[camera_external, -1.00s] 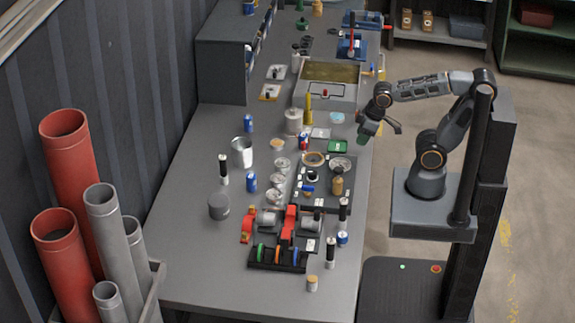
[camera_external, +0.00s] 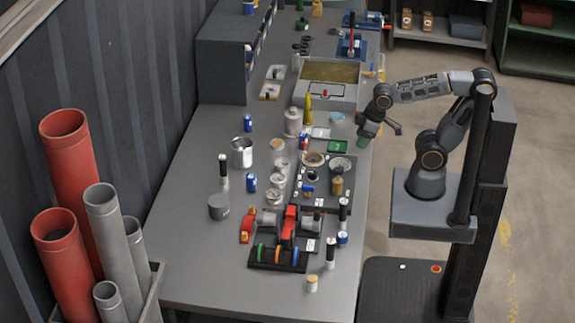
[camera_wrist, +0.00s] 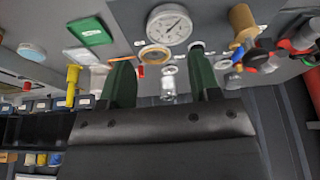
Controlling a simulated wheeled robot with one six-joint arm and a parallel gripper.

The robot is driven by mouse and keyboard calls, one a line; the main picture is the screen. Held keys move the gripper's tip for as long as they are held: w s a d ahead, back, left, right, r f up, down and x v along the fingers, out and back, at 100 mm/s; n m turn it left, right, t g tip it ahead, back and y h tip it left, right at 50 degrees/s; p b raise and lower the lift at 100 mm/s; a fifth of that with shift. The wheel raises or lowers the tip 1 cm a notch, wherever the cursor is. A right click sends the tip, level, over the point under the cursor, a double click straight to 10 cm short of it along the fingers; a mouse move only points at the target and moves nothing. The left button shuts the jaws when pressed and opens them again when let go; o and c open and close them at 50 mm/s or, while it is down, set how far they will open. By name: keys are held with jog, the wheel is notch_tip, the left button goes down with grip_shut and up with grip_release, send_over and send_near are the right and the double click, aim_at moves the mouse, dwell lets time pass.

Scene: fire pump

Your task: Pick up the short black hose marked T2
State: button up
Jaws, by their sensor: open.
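Several short black cylinders with pale ends stand on the bench. One is at the left (camera_external: 224,172), one at the right edge (camera_external: 343,214) and one nearer the front (camera_external: 330,252). They may be short hoses, but no T2 mark is readable, so I cannot tell which is T2. My gripper (camera_external: 366,139) is above the bench's right edge, beyond and above these cylinders. In the wrist view, its two green fingers (camera_wrist: 162,80) are spread apart with nothing held between them.
A round gauge (camera_wrist: 169,25), a green card (camera_wrist: 90,31) and a brass fitting (camera_wrist: 243,20) show close by in the wrist view. A black rack with coloured rings (camera_external: 278,256) stands at the front. The bench's left front (camera_external: 190,265) is clear.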

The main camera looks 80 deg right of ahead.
jog(key=a+f+n+b, duration=0.1)
jog(key=a+f+n, duration=0.15)
jog(key=a, duration=0.35)
jog(key=n+t+y+b, duration=0.35)
jog(key=n+t, duration=0.55)
jog(key=n, duration=2.6)
send_near(347, 201)
jog(key=shift+h, duration=0.45)
jog(key=shift+f+p+x, duration=0.1)
jog(key=shift+p+x, duration=0.85)
jog(key=shift+x, duration=1)
jog(key=shift+f+p+x, duration=0.15)
jog(key=shift+p+x, duration=0.8)
jog(key=shift+x, duration=1.05)
jog(key=shift+p+x, duration=1.65)
jog(key=shift+x, duration=0.85)
